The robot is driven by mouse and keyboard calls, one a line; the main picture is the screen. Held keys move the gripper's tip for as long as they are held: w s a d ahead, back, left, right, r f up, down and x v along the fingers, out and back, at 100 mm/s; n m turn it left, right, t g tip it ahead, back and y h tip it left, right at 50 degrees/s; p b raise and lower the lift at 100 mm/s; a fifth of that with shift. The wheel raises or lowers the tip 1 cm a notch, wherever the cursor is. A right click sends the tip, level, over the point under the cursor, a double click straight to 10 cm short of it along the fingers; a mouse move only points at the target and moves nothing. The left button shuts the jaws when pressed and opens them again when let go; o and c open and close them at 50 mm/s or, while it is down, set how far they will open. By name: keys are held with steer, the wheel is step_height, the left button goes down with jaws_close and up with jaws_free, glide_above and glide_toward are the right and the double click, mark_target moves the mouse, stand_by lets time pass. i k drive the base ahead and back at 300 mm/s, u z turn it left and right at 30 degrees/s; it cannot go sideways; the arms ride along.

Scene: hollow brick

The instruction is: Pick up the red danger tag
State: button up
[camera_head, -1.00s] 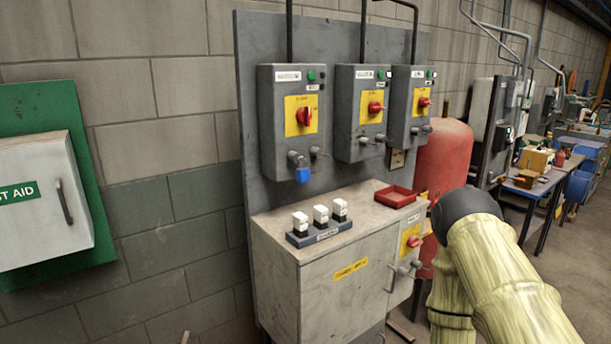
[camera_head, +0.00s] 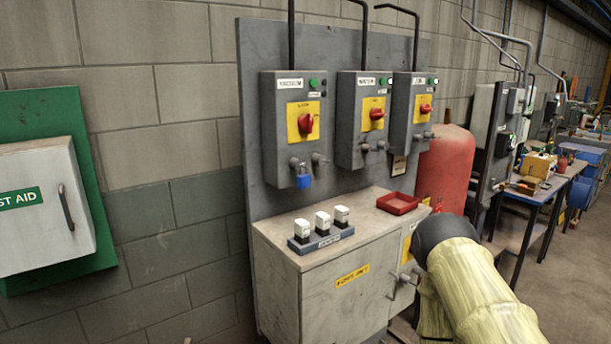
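I cannot make out a red danger tag in this view. A shallow red tray (camera_head: 398,208) sits on top of the grey cabinet (camera_head: 318,283), toward its right back; its contents are too small to tell. A small pale plate or tag (camera_head: 398,166) is below the rightmost switch box, too small to read. My arm, with a pale yellow sleeve and dark joint, enters at the lower right, in front of the cabinet's right side. My gripper is not in view.
Three grey switch boxes with red rotary handles hang on a panel (camera_head: 262,205). A blue padlock (camera_head: 304,181) hangs under the left one. A block with three white-topped pieces (camera_head: 320,239) stands on the cabinet. A red tank (camera_head: 446,165) and first aid box (camera_head: 45,200) flank the panel.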

mark_target(438, 207)
steer(key=z, duration=1.05)
steer(key=i, duration=2.45)
steer(key=u, duration=0.45)
